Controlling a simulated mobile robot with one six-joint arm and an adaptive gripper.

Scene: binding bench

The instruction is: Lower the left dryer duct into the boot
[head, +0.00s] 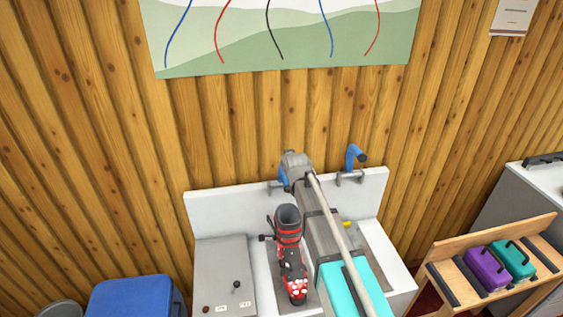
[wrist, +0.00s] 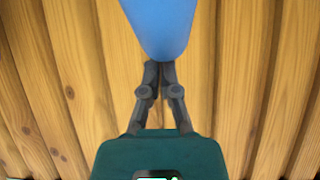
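The left dryer duct (head: 283,178) is blue and mostly hidden behind my gripper in the head view. In the wrist view the blue duct (wrist: 160,25) fills the top middle, its rounded end right at the fingertips. My gripper (wrist: 160,66) has its fingers nearly together, with no object visible between them. I cannot tell whether they touch the duct. In the head view my gripper (head: 290,182) is near the bench's back panel, above and behind the boot. The red and black boot (head: 289,232) stands upright with its dark grey opening facing up.
A second blue duct (head: 353,158) stands at the back panel (head: 230,208) to the right. A grey box (head: 222,270) lies left of the boot. A wooden rack (head: 455,285) with purple and teal cases is at the right. A blue bin (head: 135,297) is at the lower left.

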